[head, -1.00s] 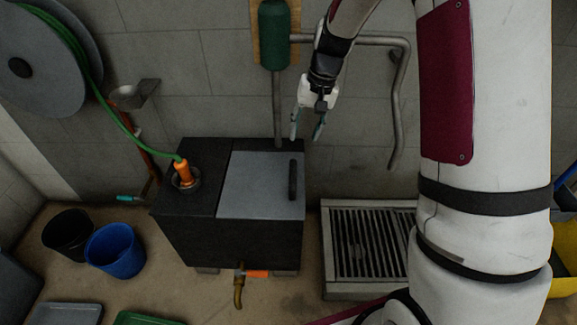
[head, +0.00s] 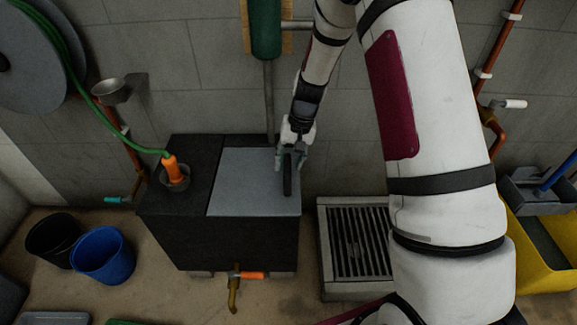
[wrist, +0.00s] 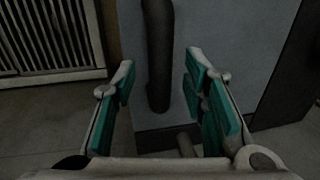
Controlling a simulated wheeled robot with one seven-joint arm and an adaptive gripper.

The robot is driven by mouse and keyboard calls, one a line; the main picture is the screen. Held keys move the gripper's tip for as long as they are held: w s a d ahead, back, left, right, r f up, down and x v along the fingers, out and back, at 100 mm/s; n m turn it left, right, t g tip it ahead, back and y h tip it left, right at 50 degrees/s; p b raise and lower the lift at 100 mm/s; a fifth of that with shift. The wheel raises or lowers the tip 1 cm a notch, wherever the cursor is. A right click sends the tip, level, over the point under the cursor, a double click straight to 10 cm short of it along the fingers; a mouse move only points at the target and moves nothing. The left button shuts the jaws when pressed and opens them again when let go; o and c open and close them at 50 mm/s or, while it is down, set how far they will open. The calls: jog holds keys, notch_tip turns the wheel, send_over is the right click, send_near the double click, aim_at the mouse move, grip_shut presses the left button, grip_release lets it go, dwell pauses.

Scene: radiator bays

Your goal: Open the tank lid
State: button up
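The black tank (head: 220,240) stands against the wall, with a grey lid (head: 240,190) lying flat and shut on its top right part. A dark bar handle (head: 288,178) runs along the lid's right edge. My gripper (head: 291,160) is at the far end of this handle. In the wrist view my gripper (wrist: 165,95) is open, with teal finger pads apart on either side of the handle (wrist: 158,55). Whether the pads touch the handle cannot be told; gaps show on both sides. The lid (wrist: 215,40) also shows behind the fingers there.
A green hose with an orange nozzle (head: 172,170) goes into the tank's top left. A brass tap (head: 234,290) juts from the front. Black and blue buckets (head: 103,256) stand left, a floor grate (head: 358,245) right. A green cylinder (head: 266,30) hangs behind.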

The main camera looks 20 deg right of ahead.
jog(key=shift+a+f, duration=0.1)
jog(key=shift+f, duration=0.45)
grip_shut()
jog(key=shift+r, duration=0.15)
